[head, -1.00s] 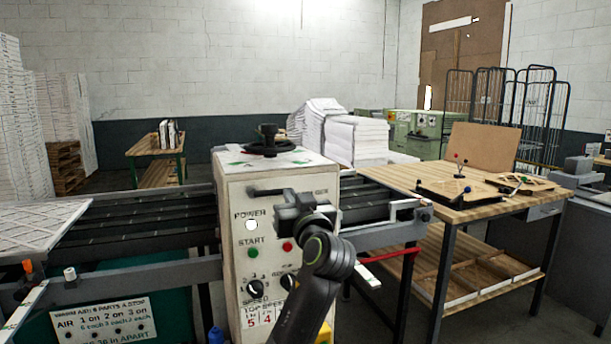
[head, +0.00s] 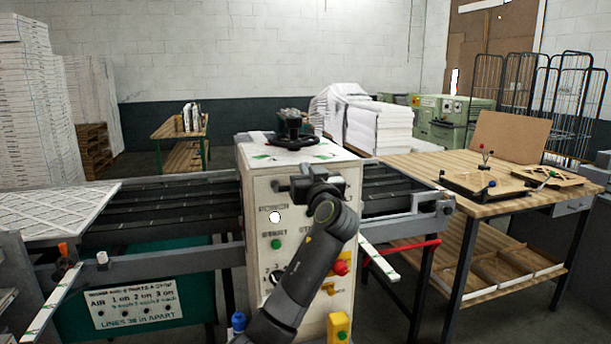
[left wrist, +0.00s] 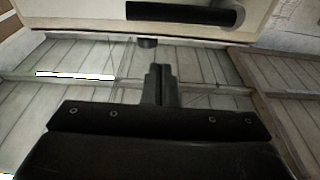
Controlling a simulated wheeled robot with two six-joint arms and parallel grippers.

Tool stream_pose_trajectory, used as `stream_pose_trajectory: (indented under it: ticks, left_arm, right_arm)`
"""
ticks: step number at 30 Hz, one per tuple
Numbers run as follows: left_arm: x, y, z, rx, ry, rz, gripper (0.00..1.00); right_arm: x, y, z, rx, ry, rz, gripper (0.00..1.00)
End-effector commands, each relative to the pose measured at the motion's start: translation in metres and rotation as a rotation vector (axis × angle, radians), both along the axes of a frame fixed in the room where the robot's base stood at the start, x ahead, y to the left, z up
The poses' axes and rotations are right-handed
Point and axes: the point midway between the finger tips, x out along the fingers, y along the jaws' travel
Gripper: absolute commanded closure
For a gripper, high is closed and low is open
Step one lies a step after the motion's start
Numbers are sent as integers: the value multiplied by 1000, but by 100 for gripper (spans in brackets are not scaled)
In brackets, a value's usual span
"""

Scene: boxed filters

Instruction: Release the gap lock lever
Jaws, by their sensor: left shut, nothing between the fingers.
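The gap lock lever looks like a black bar on the upper front of the cream control cabinet (head: 258,230). In the left wrist view the black bar (left wrist: 180,11) with a grey round end crosses the top of the picture, in front of a pale panel. My left gripper (head: 312,181) is in front of the upper panel and hides most of the lever in the head view. Its fingertips (left wrist: 160,72) are together and empty, apart from the bar in the wrist picture. Whether they touch the lever from the side, I cannot tell. My right gripper is out of view.
A black handwheel (head: 292,141) sits on the cabinet top. A red button (head: 341,267) and a green button (head: 277,244) are on its front. A conveyor (head: 170,211) runs left. A wooden table (head: 480,205) stands to the right.

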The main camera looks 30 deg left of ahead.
Motion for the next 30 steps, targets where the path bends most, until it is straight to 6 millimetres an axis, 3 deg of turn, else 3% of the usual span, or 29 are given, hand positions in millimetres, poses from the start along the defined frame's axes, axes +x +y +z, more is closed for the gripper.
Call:
stream_pose_trajectory:
  ticks: [3, 6, 11, 30]
  left_arm:
    - [13, 16, 9, 2, 2, 3, 100]
    - [11, 12, -12, -2, 5, -2, 100]
    - [9, 10, -28, -2, 2, -2, 100]
    - [11, 9, -38, 17, 22, -1, 100]
  right_arm:
    - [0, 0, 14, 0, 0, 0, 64]
    - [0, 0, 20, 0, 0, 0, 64]
    - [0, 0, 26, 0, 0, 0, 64]
    - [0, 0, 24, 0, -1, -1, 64]
